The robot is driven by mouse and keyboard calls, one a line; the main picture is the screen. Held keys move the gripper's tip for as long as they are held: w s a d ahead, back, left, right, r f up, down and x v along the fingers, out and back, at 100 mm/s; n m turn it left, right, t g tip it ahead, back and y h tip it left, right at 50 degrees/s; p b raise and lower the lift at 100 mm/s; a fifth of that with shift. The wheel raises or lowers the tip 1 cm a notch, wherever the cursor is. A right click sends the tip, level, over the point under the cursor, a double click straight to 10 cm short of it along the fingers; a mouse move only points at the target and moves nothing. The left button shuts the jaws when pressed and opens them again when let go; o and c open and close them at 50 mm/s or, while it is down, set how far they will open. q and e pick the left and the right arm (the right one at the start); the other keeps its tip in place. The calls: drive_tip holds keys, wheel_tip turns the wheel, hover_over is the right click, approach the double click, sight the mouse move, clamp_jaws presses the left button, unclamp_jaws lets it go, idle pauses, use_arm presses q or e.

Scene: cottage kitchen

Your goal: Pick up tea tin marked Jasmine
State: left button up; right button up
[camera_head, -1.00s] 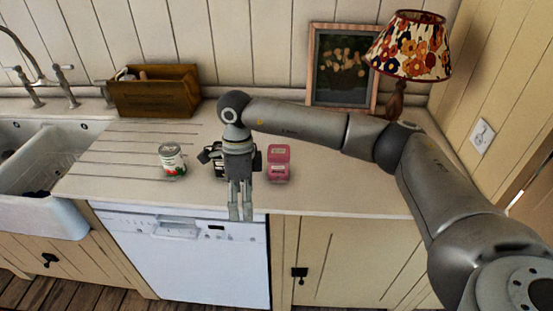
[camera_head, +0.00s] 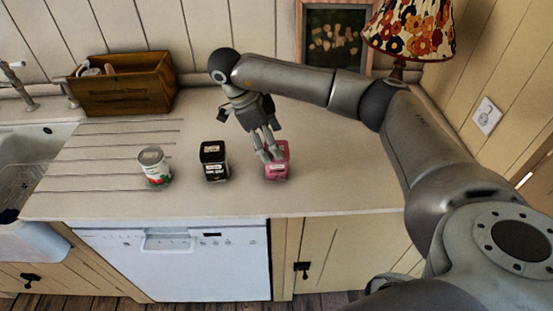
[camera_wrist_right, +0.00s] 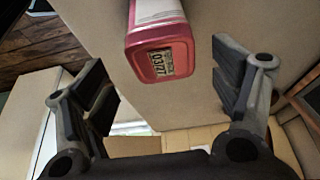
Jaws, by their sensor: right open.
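A pink tin (camera_head: 277,171) stands upright on the counter, and a black tin (camera_head: 214,163) stands to its left. Both carry small labels that I cannot read well enough to tell which says Jasmine. My right gripper (camera_head: 269,155) is at the pink tin, its fingers pointing down and partly covering it. In the right wrist view the open fingers are spread wide, with the pink tin (camera_wrist_right: 160,45) in the gap between them, toward the top; I see no clear contact. My left gripper is not in view.
A food can (camera_head: 154,167) stands left of the black tin. A wooden caddy (camera_head: 122,92), a framed picture (camera_head: 335,38) and a floral lamp (camera_head: 411,32) are at the back. The sink (camera_head: 38,143) is at the left. The counter's front edge runs close below the tins.

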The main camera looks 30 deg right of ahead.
drive_tip(key=shift+w+d+f, duration=0.1)
drive_tip(key=shift+f, duration=0.2)
drive_tip(key=shift+d+f, duration=0.1)
drive_tip(key=shift+f, duration=0.85)
drive_tip(key=shift+p+x, duration=0.3)
drive_tip(key=shift+x, duration=0.7)
drive_tip(key=shift+d+f, duration=0.2)
drive_tip(key=shift+f, duration=0.35)
drive_tip(key=shift+s, duration=0.2)
drive_tip(key=c, duration=1.2)
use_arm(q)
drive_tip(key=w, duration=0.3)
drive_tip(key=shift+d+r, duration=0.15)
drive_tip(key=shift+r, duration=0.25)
use_arm(e)
drive_tip(key=shift+c, duration=0.4)
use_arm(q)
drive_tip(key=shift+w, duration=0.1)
use_arm(e)
drive_tip(key=shift+w+r, duration=0.1)
